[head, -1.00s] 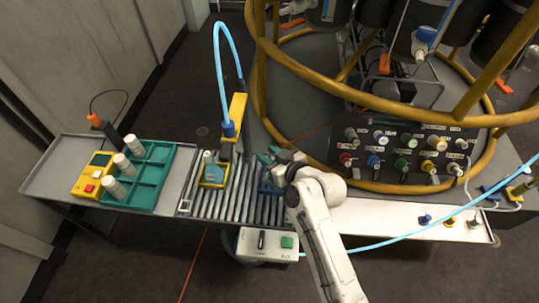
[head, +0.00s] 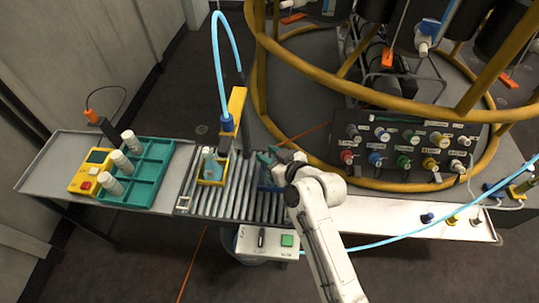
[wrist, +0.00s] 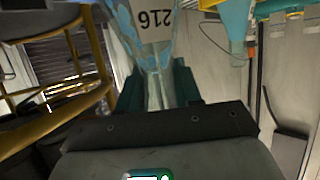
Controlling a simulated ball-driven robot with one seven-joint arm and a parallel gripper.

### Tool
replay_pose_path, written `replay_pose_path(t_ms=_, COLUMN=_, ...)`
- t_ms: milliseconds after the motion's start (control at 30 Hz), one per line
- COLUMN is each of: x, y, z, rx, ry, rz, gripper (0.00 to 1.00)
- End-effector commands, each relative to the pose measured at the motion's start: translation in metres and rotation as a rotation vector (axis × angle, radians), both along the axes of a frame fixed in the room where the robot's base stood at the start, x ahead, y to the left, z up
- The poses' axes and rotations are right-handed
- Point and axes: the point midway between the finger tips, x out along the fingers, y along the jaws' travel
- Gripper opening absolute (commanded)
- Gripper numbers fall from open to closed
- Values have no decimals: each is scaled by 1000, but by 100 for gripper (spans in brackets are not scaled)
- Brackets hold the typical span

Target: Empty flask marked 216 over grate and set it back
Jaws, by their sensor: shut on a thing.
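In the wrist view, a clear flask (wrist: 147,45) with bluish contents carries a white label marked 216, upside down in the picture. My gripper (wrist: 158,92) is shut on the flask's narrow part with its teal fingers. In the head view, my gripper (head: 270,158) hangs over the right part of the roller conveyor (head: 236,190); the held flask is hard to make out there. A second bluish vessel (head: 211,165) sits in a yellow holder (head: 210,182) to the left of my gripper. I cannot clearly tell a grate in either view.
A teal rack (head: 150,180) with several white cylinders stands at the left beside a yellow device (head: 90,172). A yellow post (head: 234,105) with a blue hose rises behind the conveyor. Yellow ring rails (head: 380,105) and a knob panel (head: 405,148) stand at the back right.

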Motion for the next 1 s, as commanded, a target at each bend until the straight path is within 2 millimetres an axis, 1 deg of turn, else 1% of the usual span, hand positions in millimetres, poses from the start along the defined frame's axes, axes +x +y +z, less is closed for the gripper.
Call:
replay_pose_path(t_ms=267, x=0, y=0, z=0, rx=0, ry=-1, rz=0, gripper=0)
replay_pose_path(t_ms=600, x=0, y=0, z=-8, rx=1, ry=-1, rz=0, gripper=0)
replay_pose_path(t_ms=1000, x=0, y=0, z=-8, rx=0, ry=-1, rz=0, gripper=0)
